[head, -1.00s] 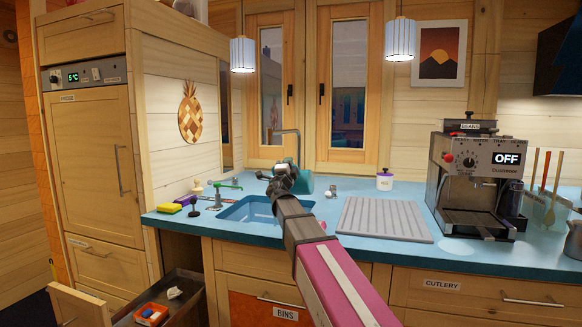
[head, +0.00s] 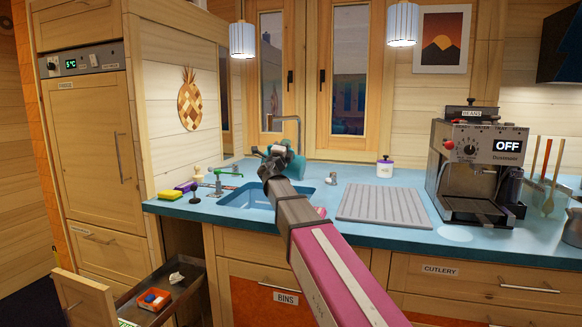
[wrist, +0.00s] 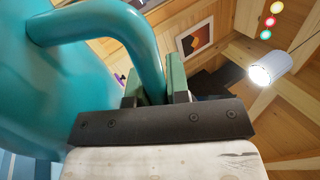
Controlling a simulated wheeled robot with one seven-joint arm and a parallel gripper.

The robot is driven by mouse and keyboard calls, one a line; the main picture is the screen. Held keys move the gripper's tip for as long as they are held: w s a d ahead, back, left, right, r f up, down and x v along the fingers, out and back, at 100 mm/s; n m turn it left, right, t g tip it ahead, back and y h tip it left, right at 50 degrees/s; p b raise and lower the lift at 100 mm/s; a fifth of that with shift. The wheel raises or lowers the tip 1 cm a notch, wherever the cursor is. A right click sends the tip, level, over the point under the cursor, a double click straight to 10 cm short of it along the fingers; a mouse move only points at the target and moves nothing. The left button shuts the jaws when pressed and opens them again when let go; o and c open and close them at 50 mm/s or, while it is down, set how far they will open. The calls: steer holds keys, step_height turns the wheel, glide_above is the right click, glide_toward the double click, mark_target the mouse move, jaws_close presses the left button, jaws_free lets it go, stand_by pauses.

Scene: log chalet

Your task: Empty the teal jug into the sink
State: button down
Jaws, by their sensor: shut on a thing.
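My gripper (head: 274,156) is shut on the handle of the teal jug (head: 297,165), holding it above the counter at the back of the sink (head: 238,198). In the head view, my gripper and arm hide much of the jug. In the wrist view, the jug (wrist: 70,85) fills the left side, and its curved handle runs down between the two green-padded fingers. I cannot see the jug's contents or any liquid leaving it, and its exact tilt is unclear.
A tap (head: 284,120) rises behind the jug. A ridged drainer (head: 384,205) and coffee machine (head: 478,175) stand to the right. A lower drawer (head: 165,290) is open at left.

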steer(key=m+g+h, duration=0.1)
steer(key=m, duration=0.1)
steer(key=r+m+h, duration=0.1)
steer(key=m, duration=0.1)
steer(key=m+g+h, duration=0.1)
steer(key=m, duration=0.1)
steer(key=shift+w+a+r+g, duration=0.1)
steer(key=shift+w+r+g, duration=0.05)
steer(key=shift+r+g, duration=0.15)
steer(key=m+g, duration=0.1)
steer(key=m, duration=0.2)
steer(key=r+m+g+h, duration=0.1)
steer(key=m, duration=0.1)
steer(key=shift+m+g+h, duration=0.3)
steer(key=shift+m, duration=0.1)
steer(key=m+g, duration=0.1)
steer(key=m, duration=0.1)
steer(key=r+m+g, duration=0.1)
steer(key=m, duration=0.1)
steer(key=m+g, duration=0.1)
steer(key=m, duration=0.1)
steer(key=shift+r, duration=0.4)
steer(key=m, duration=0.1)
steer(key=m+g+y, duration=0.1)
steer(key=m, duration=0.1)
steer(key=shift+r, duration=0.25)
